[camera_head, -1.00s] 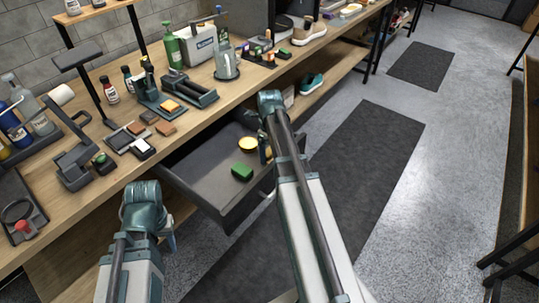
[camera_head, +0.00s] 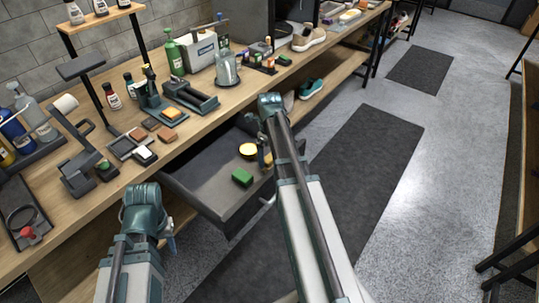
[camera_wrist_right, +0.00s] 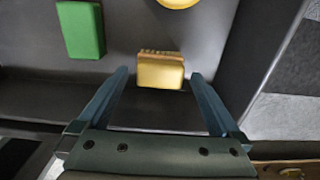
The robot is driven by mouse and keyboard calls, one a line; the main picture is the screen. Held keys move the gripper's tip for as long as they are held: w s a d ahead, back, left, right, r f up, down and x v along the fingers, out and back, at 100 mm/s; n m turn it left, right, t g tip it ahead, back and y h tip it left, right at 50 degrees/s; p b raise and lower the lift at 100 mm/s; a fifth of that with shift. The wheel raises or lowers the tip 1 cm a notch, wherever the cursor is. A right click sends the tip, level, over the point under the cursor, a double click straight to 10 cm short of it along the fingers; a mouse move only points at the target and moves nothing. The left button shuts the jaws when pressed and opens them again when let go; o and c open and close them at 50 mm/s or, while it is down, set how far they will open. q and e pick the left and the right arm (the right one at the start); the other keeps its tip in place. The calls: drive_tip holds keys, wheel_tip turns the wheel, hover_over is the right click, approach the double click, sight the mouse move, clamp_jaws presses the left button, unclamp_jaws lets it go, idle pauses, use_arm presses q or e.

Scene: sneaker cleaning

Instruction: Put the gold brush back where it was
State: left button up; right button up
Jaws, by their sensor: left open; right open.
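The gold brush (camera_wrist_right: 160,71) lies in the open drawer (camera_head: 205,200), its bristles facing the far side in the right wrist view. My right gripper (camera_wrist_right: 160,76) is open over the drawer, with its fingertips on either side of the brush and gaps showing at both sides. In the head view the brush is mostly hidden by my right arm near the right gripper (camera_head: 265,155). My left gripper (camera_head: 171,242) is low in front of the workbench, left of the drawer, mostly hidden behind its own arm; no held object shows.
A green block (camera_head: 242,177) and a round yellow-topped item (camera_head: 248,150) also lie in the drawer. The drawer wall is close to my right gripper. The wooden workbench (camera_head: 80,222) above carries bottles, a tray of small blocks (camera_head: 122,147) and shoes.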

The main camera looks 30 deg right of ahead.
sight(268, 158)
wheel_tip(268, 158, up, 10)
drive_tip(key=p, duration=0.9)
drive_tip(key=s+a+n, duration=0.5)
drive_tip(key=a+n, duration=0.5)
drive_tip(key=n, duration=0.1)
drive_tip(key=s+a+n, duration=0.6)
drive_tip(key=a+n, duration=0.4)
drive_tip(key=n, duration=0.2)
drive_tip(key=s+a+n+h, duration=0.1)
drive_tip(key=s+a+n, duration=0.4)
drive_tip(key=a+n, duration=0.5)
drive_tip(key=shift+s+a+n, duration=0.25)
drive_tip(key=shift+n, duration=0.85)
drive_tip(key=shift+r, duration=0.1)
